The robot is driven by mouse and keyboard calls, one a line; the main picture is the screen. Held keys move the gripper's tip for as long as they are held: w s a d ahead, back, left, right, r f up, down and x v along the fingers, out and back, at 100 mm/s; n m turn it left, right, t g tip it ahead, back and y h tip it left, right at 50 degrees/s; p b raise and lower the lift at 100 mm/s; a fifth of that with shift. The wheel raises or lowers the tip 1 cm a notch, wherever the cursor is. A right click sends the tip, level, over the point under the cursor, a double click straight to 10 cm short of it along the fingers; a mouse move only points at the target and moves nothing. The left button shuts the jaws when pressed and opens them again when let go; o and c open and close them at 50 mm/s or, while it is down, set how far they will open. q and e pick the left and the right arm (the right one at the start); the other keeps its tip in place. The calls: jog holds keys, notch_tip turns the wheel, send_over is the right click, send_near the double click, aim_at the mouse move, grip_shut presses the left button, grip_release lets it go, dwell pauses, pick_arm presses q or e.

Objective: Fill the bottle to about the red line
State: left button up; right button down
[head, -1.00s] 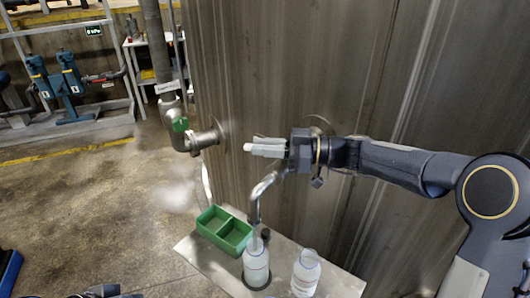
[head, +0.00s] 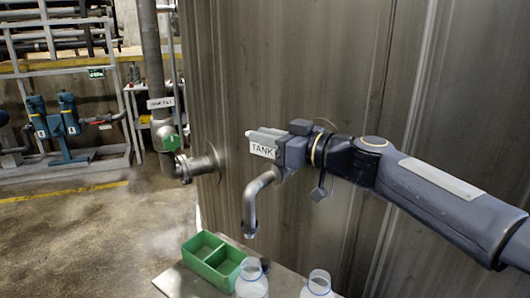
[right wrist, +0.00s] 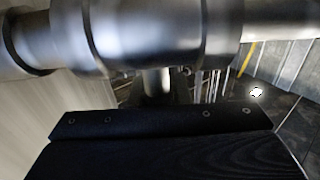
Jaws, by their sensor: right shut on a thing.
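My right gripper (head: 270,143) is at the tap on the tank wall, shut on the tap handle, which carries a white "TANK" label (head: 263,150). The bent metal spout (head: 250,212) hangs below it, its mouth above a clear bottle (head: 252,284) on the shelf. Only the bottle's upper part shows; its red line and fill level are out of view. I cannot tell whether liquid is running. A second clear bottle (head: 318,284) stands to the right. In the right wrist view, a blurred metal pipe (right wrist: 150,35) crosses close in front. My left gripper is not in view.
A green two-compartment tray (head: 212,262) sits on the metal shelf (head: 178,284) left of the bottles. The tank wall (head: 300,60) is close behind the tap. Open floor lies left.

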jog(key=shift+d, duration=0.1)
dwell(0.4)
jog(key=c, duration=1.4)
grip_release()
jog(key=shift+o, duration=0.2)
jog(key=shift+s+d, duration=0.2)
jog(key=shift+d, duration=0.05)
jog(key=b+v, duration=0.1)
jog(key=v, duration=0.6)
jog(key=shift+b, duration=0.4)
jog(key=shift+s, duration=0.15)
